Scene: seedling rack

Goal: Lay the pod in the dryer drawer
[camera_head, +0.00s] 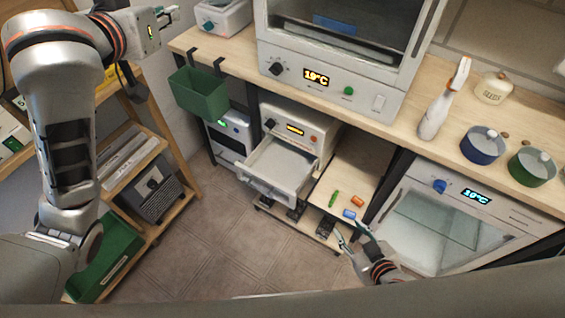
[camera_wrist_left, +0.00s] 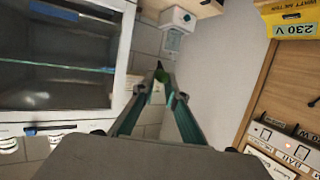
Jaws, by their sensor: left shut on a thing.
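The dryer drawer (camera_head: 262,185) is pulled out from the white unit with an orange display (camera_head: 297,128); its visible floor looks bare. My left gripper (camera_head: 167,13) is high at the upper left, well away from the drawer. In the left wrist view its fingers (camera_wrist_left: 160,92) close on a small dark green thing (camera_wrist_left: 160,73), which looks like a pod. Green (camera_head: 334,198), blue (camera_head: 349,214) and orange (camera_head: 358,201) pods lie on the low wooden shelf right of the drawer. My right gripper (camera_head: 350,234) is open and empty-looking, just below the blue pod.
A green bin (camera_head: 201,94) hangs from the counter edge, left of the drawer. A large white oven (camera_head: 345,75) stands on the counter above. A glass-door unit (camera_head: 450,220) stands at the right. A wooden rack (camera_head: 165,205) is at the left. The floor between is clear.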

